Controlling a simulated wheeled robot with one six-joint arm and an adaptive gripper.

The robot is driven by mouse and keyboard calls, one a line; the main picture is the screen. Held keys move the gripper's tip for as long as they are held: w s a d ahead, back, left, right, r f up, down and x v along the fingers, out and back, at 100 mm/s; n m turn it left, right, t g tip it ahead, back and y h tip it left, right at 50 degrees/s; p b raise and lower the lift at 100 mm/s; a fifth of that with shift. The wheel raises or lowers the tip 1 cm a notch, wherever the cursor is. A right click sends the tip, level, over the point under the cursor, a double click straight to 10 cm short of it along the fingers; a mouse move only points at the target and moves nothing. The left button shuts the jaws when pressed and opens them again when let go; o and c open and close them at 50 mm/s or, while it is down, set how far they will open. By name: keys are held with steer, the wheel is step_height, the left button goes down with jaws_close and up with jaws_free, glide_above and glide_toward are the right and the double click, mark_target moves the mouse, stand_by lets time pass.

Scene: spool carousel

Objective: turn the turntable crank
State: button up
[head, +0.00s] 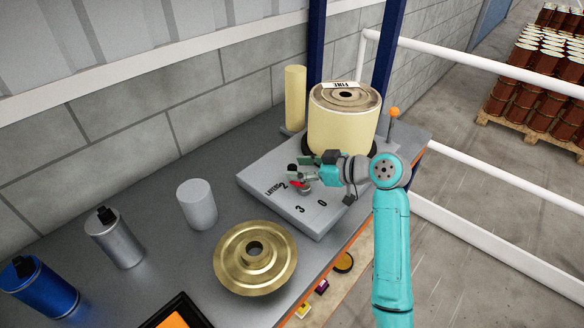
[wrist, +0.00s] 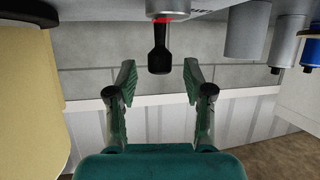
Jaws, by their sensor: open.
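A grey control block (head: 318,222) on the bench carries a dial marked LAYERS, with 2, 3 and 0 visible. My gripper (head: 298,172) is open over this dial. In the wrist view a black lever (wrist: 159,58) on a grey knob with red light lies between my open fingers (wrist: 159,78), with gaps on both sides. A red spot (head: 297,184) shows under the fingers in the head view. The dark turntable (head: 311,147) carries a cream spool (head: 342,134) labelled FIRE. An orange-topped upright stick (head: 393,112) stands right of the spool; I cannot tell if it is the crank.
A brass flanged disc (head: 232,262), a grey cylinder (head: 197,205), a silver bottle (head: 115,240) and a blue bottle (head: 42,288) stand on the bench left of the block. A tall cream cylinder (head: 294,97) stands behind. Blue posts and white rails bound the right side.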

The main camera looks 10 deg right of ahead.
steer(key=shift+x, duration=1.4)
jaws_close()
steer(key=shift+s+a+n+g+y, duration=0.1)
steer(key=shift+n+g+y, duration=0.4)
steer(key=shift+n+g, duration=0.25)
steer(key=shift+s+a+n+g+y, duration=0.15)
steer(key=shift+s+n+g+y, duration=0.1)
steer(key=shift+n+g, duration=0.2)
steer(key=shift+s+a+n+g+y, duration=0.15)
steer(key=shift+n+g+y, duration=0.1)
steer(key=shift+n+g, duration=0.15)
jaws_free()
steer(key=shift+w, duration=0.1)
